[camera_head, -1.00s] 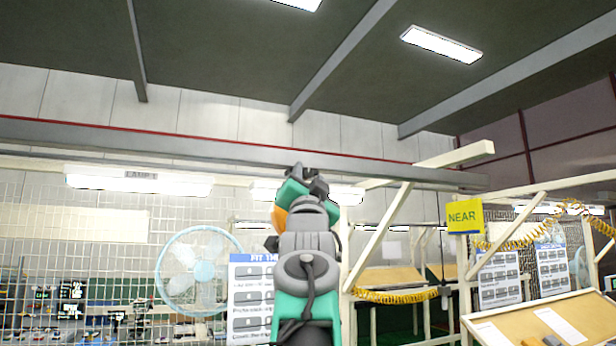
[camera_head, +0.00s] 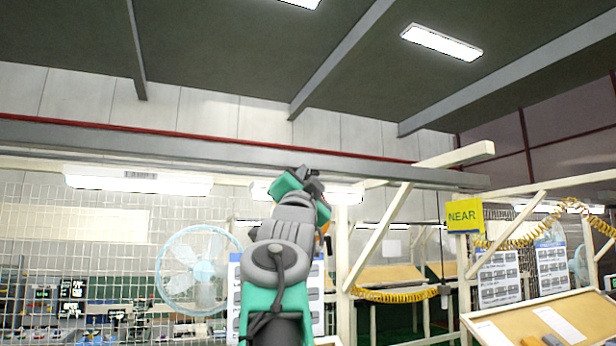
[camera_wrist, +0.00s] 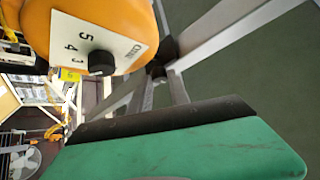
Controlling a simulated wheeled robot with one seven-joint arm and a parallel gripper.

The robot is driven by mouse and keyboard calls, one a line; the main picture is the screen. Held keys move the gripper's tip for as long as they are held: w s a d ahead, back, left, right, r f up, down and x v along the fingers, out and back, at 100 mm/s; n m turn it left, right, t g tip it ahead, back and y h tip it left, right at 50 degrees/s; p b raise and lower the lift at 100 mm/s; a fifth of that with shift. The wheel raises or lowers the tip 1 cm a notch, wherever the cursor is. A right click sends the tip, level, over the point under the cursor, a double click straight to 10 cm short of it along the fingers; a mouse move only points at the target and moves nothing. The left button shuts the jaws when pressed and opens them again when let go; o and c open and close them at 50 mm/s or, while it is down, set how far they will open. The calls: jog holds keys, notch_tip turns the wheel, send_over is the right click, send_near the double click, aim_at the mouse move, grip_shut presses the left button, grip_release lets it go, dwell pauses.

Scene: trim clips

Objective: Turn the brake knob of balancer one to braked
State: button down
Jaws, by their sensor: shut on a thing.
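An orange balancer housing (camera_wrist: 95,20) fills the upper left of the wrist view. Its white label carries the numbers 5, 4 and 3 beside a round black dial (camera_wrist: 101,62). My gripper (camera_wrist: 160,68) reaches up from its black and green body with two grey fingers, shut on a small dark part at the housing's right edge, apparently the brake knob (camera_wrist: 166,42). The fingers mostly hide it, and its setting cannot be read. In the head view my gripper (camera_head: 308,176) is raised near the overhead rail; only a sliver of the orange balancer (camera_head: 326,228) shows behind my arm.
A grey overhead rail (camera_head: 200,141) crosses behind my gripper. A white fan (camera_head: 192,270) and mesh fence stand left. A yellow NEAR sign (camera_head: 464,216), a yellow coiled hose (camera_head: 395,295) and slanted boards (camera_head: 550,325) are at the right.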

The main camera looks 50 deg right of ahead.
jog(key=m+g, duration=0.1)
jog(key=m+g+p, duration=0.1)
jog(key=m, duration=0.1)
jog(key=shift+a+r+g, duration=0.15)
jog(key=shift+r+g, duration=0.05)
jog(key=shift+g, duration=0.2)
jog(key=c, duration=1.2)
grip_release()
jog(key=shift+c, duration=0.2)
jog(key=shift+w, duration=0.1)
jog(key=b+v, duration=0.4)
jog(key=v, duration=0.3)
jog(key=shift+a+f, duration=0.25)
jog(key=shift+a, duration=0.05)
